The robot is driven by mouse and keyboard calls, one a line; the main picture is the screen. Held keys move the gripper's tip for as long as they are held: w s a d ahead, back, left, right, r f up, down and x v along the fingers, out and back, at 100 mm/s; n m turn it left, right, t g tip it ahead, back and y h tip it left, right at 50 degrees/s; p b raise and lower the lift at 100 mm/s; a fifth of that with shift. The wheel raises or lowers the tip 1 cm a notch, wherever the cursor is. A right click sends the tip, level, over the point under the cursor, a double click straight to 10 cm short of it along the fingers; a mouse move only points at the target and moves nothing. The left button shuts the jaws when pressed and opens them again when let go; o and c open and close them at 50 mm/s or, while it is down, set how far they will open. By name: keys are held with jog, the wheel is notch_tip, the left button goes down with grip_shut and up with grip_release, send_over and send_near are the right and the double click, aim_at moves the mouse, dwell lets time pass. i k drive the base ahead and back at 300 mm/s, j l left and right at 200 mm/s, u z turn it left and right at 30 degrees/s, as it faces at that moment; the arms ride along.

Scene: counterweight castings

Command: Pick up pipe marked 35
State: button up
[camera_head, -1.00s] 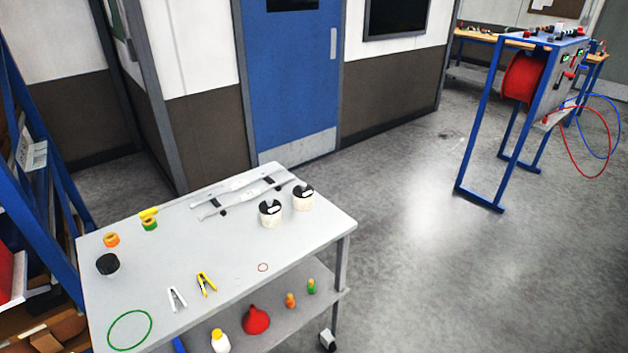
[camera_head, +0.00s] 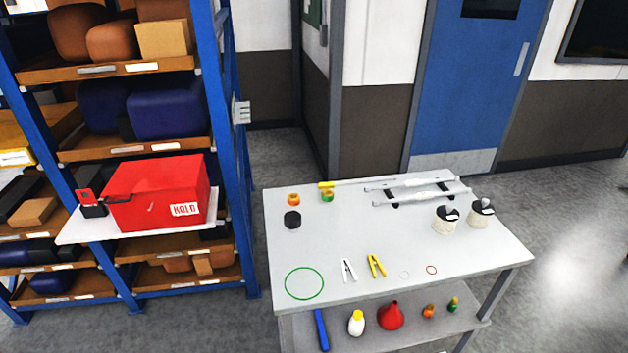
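No marking 35 can be read in this view, and I cannot tell which thing is the marked pipe. Long grey bar-like pieces (camera_head: 425,199) lie near the back of a light grey cart (camera_head: 375,235), with small black parts by them. Two white cylindrical pots with black and white tops, a left one (camera_head: 446,220) and a right one (camera_head: 481,213), stand at the right. My gripper is not in view.
The cart top also holds a green ring (camera_head: 304,283), a white clamp (camera_head: 348,270), a yellow clamp (camera_head: 376,265) and tape rolls. Its lower shelf bears a red funnel (camera_head: 391,316) and bottles. A blue rack (camera_head: 229,150) with a red box (camera_head: 160,195) stands left. Floor at right is clear.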

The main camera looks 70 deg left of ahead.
aim_at(425, 195)
jog(key=i+j+u, duration=0.1)
jog(key=j+u, duration=0.15)
jog(key=u, duration=0.15)
jog(key=i+j+u, duration=0.15)
jog(key=u, duration=0.25)
jog(key=i+j+u, duration=0.2)
jog(key=u, duration=0.25)
jog(key=i+j+u, duration=0.15)
jog(key=u, duration=0.25)
jog(key=i, duration=0.25)
